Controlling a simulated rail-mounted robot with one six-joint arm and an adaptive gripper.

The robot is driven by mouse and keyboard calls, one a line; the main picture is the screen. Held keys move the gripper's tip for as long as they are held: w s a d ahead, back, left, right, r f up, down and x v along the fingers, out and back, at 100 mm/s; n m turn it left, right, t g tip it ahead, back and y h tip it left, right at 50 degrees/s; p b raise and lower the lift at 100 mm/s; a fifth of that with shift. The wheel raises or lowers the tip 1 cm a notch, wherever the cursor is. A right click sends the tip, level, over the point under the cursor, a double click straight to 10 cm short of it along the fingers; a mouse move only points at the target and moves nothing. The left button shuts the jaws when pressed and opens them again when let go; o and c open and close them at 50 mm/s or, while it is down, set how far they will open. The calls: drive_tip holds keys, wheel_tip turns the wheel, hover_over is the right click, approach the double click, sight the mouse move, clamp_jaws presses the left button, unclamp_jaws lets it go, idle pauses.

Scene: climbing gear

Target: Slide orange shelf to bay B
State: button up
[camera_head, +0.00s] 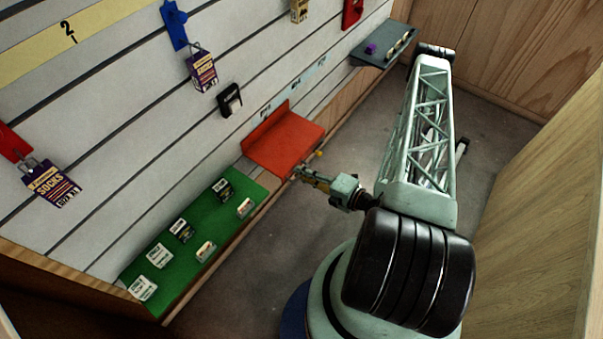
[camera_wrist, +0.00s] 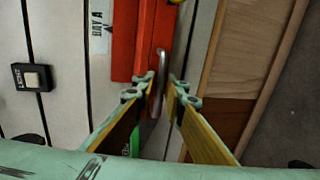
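The orange shelf (camera_head: 285,142) is mounted low on the slatted wall, beside the green shelf. In the wrist view the orange shelf (camera_wrist: 134,40) fills the top middle, with a grey metal loop handle (camera_wrist: 160,70) at its edge. A label reading BAY A (camera_wrist: 98,28) is on the wall beside it. My gripper (camera_head: 299,172) is at the shelf's near right corner. In the wrist view my gripper (camera_wrist: 160,92) has its two fingers on either side of the handle, apart, with a gap visible. Whether either finger touches the handle is unclear.
The green shelf (camera_head: 235,220) with several small boxes adjoins on the lower left. Small bay labels (camera_head: 296,83) run up the wall beyond the orange shelf. A dark grey shelf (camera_head: 371,52) with small items is at the far end. The wall between these is free.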

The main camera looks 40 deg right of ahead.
idle(0.3)
clamp_jaws()
drive_tip(key=shift+w+d, duration=0.1)
drive_tip(key=shift+d, duration=0.05)
